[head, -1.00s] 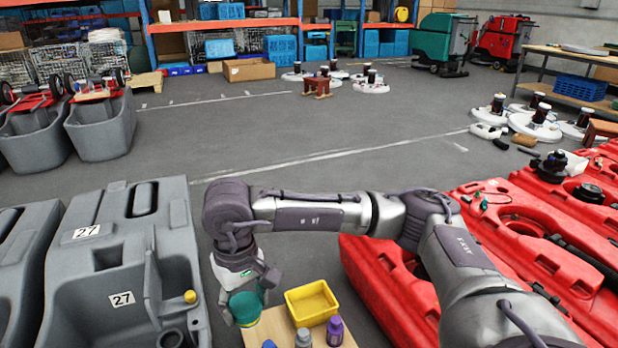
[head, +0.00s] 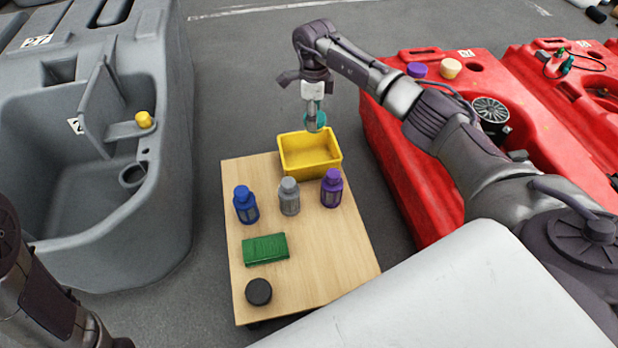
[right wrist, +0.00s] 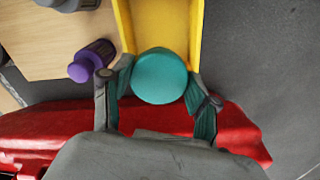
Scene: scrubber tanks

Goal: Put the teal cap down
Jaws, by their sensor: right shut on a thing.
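The teal cap (right wrist: 160,76) is round and sits between the two fingers of my right gripper (right wrist: 158,88), which is shut on it. In the head view, the right gripper (head: 315,124) points down with the teal cap (head: 321,118) partly hidden by its fingers. They are over or just behind the far edge of an open yellow bin (head: 310,172); I cannot tell the height. The bin looks empty in the head view, and it also shows in the right wrist view (right wrist: 124,28). My left gripper is out of view.
A wooden-topped table (head: 325,255) carries the bin, a blue bottle (head: 245,207), a grey bottle (head: 289,200), a purple bottle (head: 331,190), a green block (head: 265,249) and a black cap (head: 258,292). Grey tank (head: 175,110) stands left, red tank (head: 395,175) right.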

